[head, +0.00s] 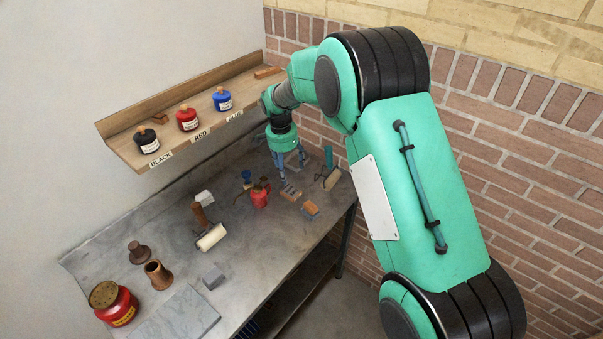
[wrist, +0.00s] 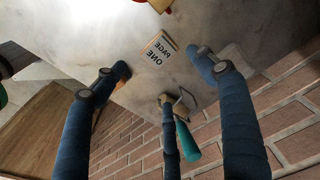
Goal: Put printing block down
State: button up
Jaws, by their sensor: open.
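The printing block (wrist: 158,50) shows a pale face lettered "PAGE ONE" and a thin brown side in the wrist view. It lies on the grey metal bench, letters up. A small wood-edged block just below my fingertips in the head view (head: 290,193) looks like the same one. My gripper (head: 292,176) points down over the right part of the bench. In the wrist view its blue fingers (wrist: 162,72) are spread open, with the block between and beyond the tips. No finger visibly grips it. Whether any tip touches it I cannot tell.
A teal-handled roller (wrist: 186,138) lies close beside the fingers. A wooden shelf (head: 185,110) with ink jars is at the left; a brick wall (head: 500,150) is behind.

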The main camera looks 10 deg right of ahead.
jog(key=s+d+r+n+t, duration=0.15)
jog(key=s+d+r, duration=0.35)
jog(key=s+r, duration=0.6)
jog(key=s+d+r+n+t, duration=0.1)
jog(key=s+d+r+n, duration=0.2)
jog(key=s+d+r, duration=0.8)
jog(key=s+r+n+t, duration=0.1)
jog(key=s+r+n, duration=0.1)
jog(key=s, duration=1.1)
jog(key=s+r+n+t, duration=0.1)
jog(key=s+r+n, duration=0.2)
jog(key=s, duration=1)
jog(key=shift+d+y, duration=0.3)
jog(key=shift+y, duration=0.1)
